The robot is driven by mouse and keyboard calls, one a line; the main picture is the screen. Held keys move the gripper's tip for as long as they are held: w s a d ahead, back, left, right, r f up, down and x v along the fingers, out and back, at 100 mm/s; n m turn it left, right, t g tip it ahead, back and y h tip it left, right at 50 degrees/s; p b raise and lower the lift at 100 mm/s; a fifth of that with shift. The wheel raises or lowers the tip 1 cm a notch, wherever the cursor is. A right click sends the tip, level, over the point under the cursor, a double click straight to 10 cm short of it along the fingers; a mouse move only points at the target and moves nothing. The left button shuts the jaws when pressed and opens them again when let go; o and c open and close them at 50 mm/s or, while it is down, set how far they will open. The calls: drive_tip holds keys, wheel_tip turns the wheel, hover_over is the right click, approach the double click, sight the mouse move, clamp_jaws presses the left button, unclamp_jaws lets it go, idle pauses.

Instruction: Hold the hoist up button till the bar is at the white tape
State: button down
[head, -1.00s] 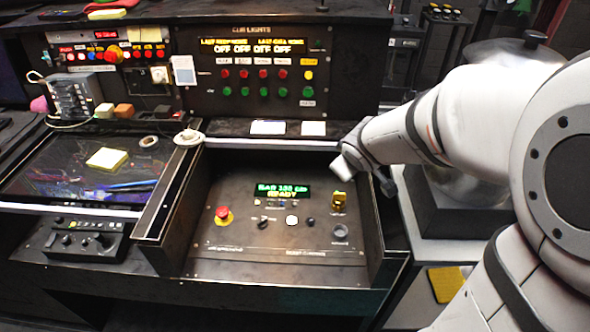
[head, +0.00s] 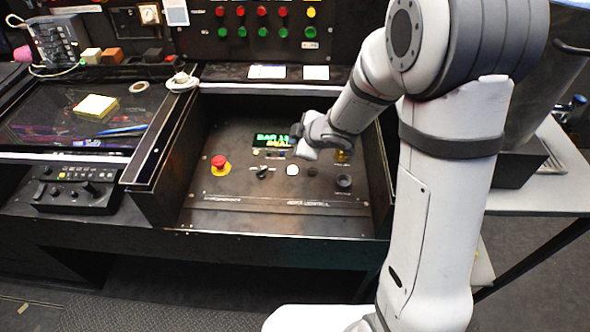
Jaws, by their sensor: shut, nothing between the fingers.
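The hoist control panel (head: 240,195) sits in a recessed bay of the desk. Its green-and-amber display (head: 267,140) reads "BAR 1…", the rest covered by my gripper. Below it are a white button (head: 292,169), a black button (head: 311,171) and a dark selector knob (head: 262,172). Their labels are too small to read, so I cannot tell which is hoist up. My gripper (head: 303,151) is shut and empty, in front of the display's right part and just above the white button in the picture. I cannot tell its height above the panel. No bar or white tape is in view.
A red emergency stop (head: 219,162) is at the panel's left, and a yellow switch (head: 341,156) and a round dark fitting (head: 344,181) at its right. Raised side walls (head: 162,160) flank the bay. A cue light panel (head: 262,30) stands behind.

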drive_tip(key=b, duration=0.8)
hover_over(295, 171)
wheel_tip(295, 171, down, 8)
drive_tip(key=shift+s+r, duration=0.1)
drive_tip(key=shift+f, duration=0.45)
drive_tip(key=shift+f+b, duration=0.1)
drive_tip(key=shift+b, duration=0.25)
idle(0.8)
drive_tip(key=shift+f, duration=0.3)
